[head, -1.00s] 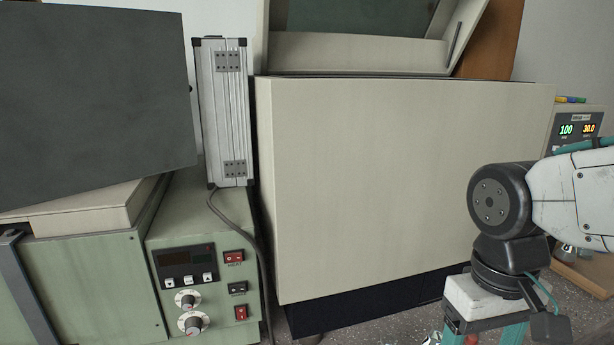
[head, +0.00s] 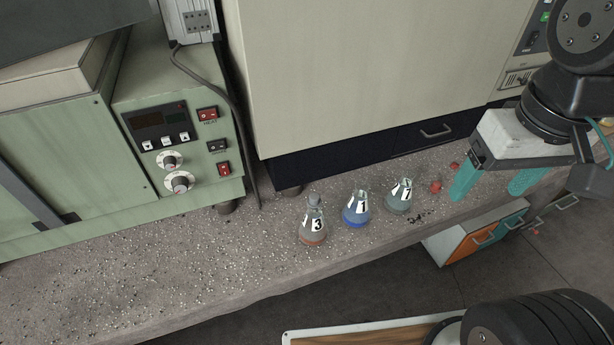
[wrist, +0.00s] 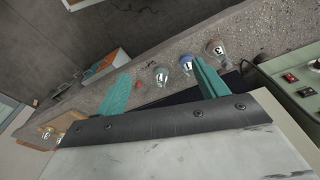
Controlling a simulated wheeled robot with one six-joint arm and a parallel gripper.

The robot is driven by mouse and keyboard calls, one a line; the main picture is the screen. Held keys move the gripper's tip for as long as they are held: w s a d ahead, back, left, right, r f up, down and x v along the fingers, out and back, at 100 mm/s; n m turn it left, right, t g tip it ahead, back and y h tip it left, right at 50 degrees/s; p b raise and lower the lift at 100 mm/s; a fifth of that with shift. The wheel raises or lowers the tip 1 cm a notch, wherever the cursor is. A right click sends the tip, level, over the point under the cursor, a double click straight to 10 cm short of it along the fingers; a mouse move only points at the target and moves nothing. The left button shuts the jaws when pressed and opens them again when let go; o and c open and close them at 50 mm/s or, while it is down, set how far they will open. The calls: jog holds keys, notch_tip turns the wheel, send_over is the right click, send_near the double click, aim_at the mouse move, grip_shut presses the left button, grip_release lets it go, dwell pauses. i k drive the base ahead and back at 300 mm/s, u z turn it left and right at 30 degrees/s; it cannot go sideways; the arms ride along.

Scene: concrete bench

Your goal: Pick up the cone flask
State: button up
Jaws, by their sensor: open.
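Three cone flasks stand upright in a row on the speckled bench in the head view. The left flask (head: 313,226) is marked 3 and has reddish-brown contents. The middle flask (head: 356,210) is marked 1 and has blue contents. The right flask (head: 399,197) has greyish-green contents and a label hard to read. My gripper (head: 492,188) is open and empty, with teal fingers apart, above the bench to the right of the flasks. In the wrist view, the flasks show beyond my gripper (wrist: 160,83), including the reddish one (wrist: 215,48).
Small red objects (head: 436,187) lie between the right flask and my gripper. A green control unit (head: 180,150) stands at left, and a large cream machine (head: 360,80) stands behind the flasks. Bare bench (head: 190,265) lies at front left, before the bench's front edge.

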aim_at(313, 229)
jog(key=k, duration=1.2)
jog(key=u, duration=1.05)
jog(key=i, duration=1.3)
jog(key=z, duration=0.05)
